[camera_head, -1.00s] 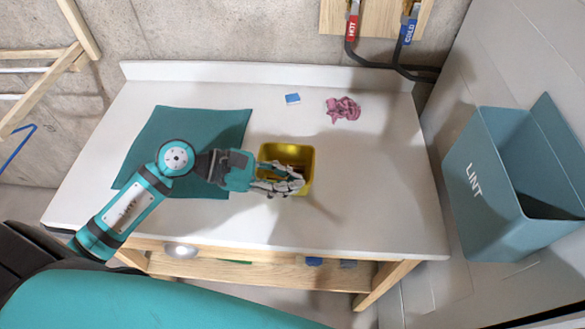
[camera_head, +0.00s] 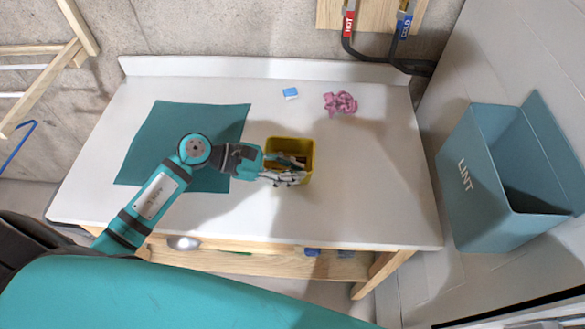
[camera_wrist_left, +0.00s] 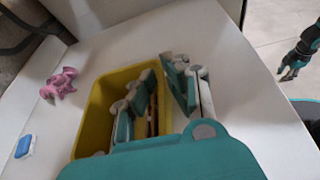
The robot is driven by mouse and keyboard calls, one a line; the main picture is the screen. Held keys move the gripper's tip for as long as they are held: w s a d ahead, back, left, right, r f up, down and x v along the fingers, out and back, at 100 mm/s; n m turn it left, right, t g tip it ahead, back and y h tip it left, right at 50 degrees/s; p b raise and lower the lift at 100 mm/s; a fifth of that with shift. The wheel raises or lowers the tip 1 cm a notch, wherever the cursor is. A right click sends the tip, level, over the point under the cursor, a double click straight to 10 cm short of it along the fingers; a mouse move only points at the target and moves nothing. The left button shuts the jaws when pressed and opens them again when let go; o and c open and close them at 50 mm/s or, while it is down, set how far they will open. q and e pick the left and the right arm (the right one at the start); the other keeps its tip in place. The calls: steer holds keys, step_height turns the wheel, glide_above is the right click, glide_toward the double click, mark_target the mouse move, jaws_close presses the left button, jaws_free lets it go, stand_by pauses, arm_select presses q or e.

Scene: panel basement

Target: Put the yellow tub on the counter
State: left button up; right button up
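The yellow tub (camera_head: 308,148) is over the middle of the counter (camera_head: 370,215), held upright or nearly so. My left gripper (camera_head: 285,172) straddles the tub's wall, and they have moved together. In the left wrist view, one finger is inside the tub (camera_wrist_left: 92,125) and the other outside, with the wall between them. The fingers hide part of the tub's inside, where something brownish shows. Whether its base touches the counter I cannot tell. My right gripper (camera_wrist_left: 292,65) hangs apart at the upper right of the left wrist view, too small to judge.
A teal mat (camera_head: 165,135) lies on the counter's left. A blue-grey LINT bin (camera_head: 470,190) is at the right. The counter's right part is clear.

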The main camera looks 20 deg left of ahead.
arm_select(q)
steer(key=shift+o, duration=1.3)
steer(key=shift+r, duration=0.1)
steer(key=b+v, duration=0.3)
steer(key=v, duration=0.9)
